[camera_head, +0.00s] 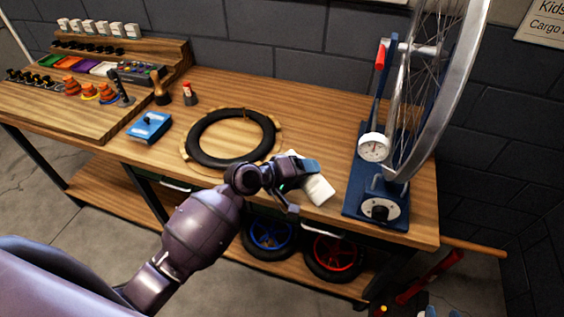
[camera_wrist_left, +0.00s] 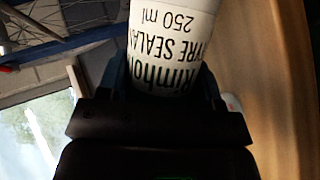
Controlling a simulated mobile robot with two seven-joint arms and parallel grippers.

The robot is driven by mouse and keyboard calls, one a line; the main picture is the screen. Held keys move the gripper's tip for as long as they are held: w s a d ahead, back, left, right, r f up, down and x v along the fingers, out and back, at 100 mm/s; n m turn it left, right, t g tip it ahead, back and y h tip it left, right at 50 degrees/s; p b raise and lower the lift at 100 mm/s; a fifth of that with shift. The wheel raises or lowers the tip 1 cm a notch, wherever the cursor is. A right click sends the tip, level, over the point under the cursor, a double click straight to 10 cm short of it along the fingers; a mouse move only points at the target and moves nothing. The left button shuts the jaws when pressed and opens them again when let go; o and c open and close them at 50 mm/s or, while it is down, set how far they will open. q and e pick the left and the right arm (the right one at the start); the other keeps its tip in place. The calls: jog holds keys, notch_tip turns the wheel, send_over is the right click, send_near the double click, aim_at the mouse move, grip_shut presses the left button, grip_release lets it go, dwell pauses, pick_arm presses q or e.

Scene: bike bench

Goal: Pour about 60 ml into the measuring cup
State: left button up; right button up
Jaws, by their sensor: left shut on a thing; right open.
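My left gripper (camera_head: 306,170) is shut on a white tyre sealant bottle (camera_head: 319,190) near the front edge of the bench. In the left wrist view the bottle (camera_wrist_left: 172,45) sits between the fingers, and its "250 ml" label reads upside down. The bottle looks tilted in the head view; its mouth and any liquid cannot be made out. A small pale thing (camera_wrist_left: 232,102) shows behind the gripper in the wrist view, too hidden to identify. I cannot make out the measuring cup. My right gripper is not in view.
A black tyre (camera_head: 232,137) lies on the wooden bench (camera_head: 310,110) behind the gripper. A blue wheel stand (camera_head: 360,192) with a dial and a wheel (camera_head: 450,90) is close on the right.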

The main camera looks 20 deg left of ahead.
pick_arm(q)
jog(key=shift+a+r, duration=0.1)
jog(key=shift+r, duration=0.1)
pick_arm(e)
jog(key=shift+s+f, duration=0.15)
jog(key=shift+f, duration=0.1)
pick_arm(q)
jog(key=shift+w+a+r+n+h, duration=0.1)
jog(key=shift+r+n+h, duration=0.05)
jog(key=shift+n+h, duration=0.2)
pick_arm(e)
jog(key=shift+s+d+f, duration=0.1)
jog(key=shift+s+f, duration=0.15)
jog(key=shift+s, duration=0.2)
pick_arm(q)
jog(key=shift+r, duration=0.1)
pick_arm(e)
jog(key=shift+w+r, duration=0.15)
pick_arm(q)
jog(key=shift+w+a+r+n, duration=0.1)
jog(key=shift+n, duration=0.15)
pick_arm(e)
jog(key=shift+w+r, duration=0.3)
jog(key=shift+w, duration=0.1)
pick_arm(q)
jog(key=shift+r+h, duration=0.1)
jog(key=shift+h, duration=0.15)
pick_arm(e)
jog(key=shift+s, duration=0.1)
